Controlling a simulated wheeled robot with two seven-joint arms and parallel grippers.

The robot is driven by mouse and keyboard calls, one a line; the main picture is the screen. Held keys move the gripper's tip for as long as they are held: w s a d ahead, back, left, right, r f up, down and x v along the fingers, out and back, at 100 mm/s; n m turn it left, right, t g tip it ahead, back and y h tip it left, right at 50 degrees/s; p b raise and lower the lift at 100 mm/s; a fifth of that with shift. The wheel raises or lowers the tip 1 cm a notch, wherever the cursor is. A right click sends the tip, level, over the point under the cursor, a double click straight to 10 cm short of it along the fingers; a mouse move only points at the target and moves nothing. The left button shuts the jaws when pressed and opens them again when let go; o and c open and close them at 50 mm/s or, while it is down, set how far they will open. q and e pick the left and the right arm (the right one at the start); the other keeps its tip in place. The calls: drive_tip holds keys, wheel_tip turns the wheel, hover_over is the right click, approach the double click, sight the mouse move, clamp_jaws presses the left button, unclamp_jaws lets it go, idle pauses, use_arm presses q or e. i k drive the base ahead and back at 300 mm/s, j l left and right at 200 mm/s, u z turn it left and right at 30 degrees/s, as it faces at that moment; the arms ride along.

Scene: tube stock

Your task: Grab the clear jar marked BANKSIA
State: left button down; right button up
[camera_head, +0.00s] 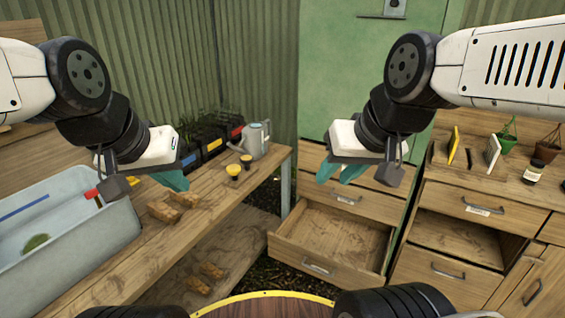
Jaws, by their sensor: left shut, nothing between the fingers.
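I cannot make out a clear jar marked BANKSIA in the head view. A small dark jar with a white label (533,172) stands on the right-hand cabinet top, its lettering too small to read. My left gripper (174,180) is shut and empty above the left bench. My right gripper (340,173) hangs in front of the green cupboard, above the open drawer, with its teal fingertips apart and nothing between them. Both grippers are well away from the dark jar.
An open drawer (333,238) looks empty. The left bench (215,205) bears a watering can (254,140), yellow pots (234,171) and dark plant trays. A pale tub (62,240) is at left. An open compartment (463,243) is below.

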sight(532, 172)
drive_tip(key=z, duration=2)
drive_tip(key=u, duration=0.3)
drive_tip(key=i+l+u, duration=0.55)
drive_tip(key=u, duration=0.25)
drive_tip(key=i+l, duration=0.15)
drive_tip(key=l, duration=0.2)
drive_tip(key=i+l+u, duration=0.1)
drive_tip(key=l, duration=0.3)
drive_tip(key=i+l, duration=0.25)
drive_tip(key=i+l+u, duration=0.1)
drive_tip(key=l, duration=0.4)
drive_tip(key=i+l, duration=0.2)
drive_tip(key=l, duration=0.15)
drive_tip(key=i+l+u, duration=0.1)
drive_tip(key=l, duration=0.3)
